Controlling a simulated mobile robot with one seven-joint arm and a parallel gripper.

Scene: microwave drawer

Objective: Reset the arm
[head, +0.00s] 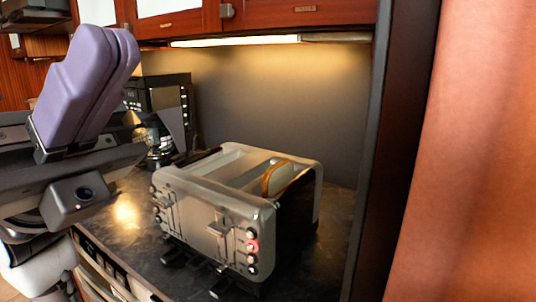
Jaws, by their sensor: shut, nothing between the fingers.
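My gripper (88,82) is raised at the left of the head view. Its two purple fingers lie against each other, shut, with nothing seen between them. They point up and to the right, above the counter and apart from everything on it. The dark wrist of my arm shows below the fingers and covers part of the counter's left side.
A silver toaster (215,205) with a slice of bread (275,178) in a slot stands on the dark counter (335,210). A black coffee maker (160,95) stands behind it at the left. Wooden cabinets (290,16) hang above. A reddish panel (470,160) closes the right.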

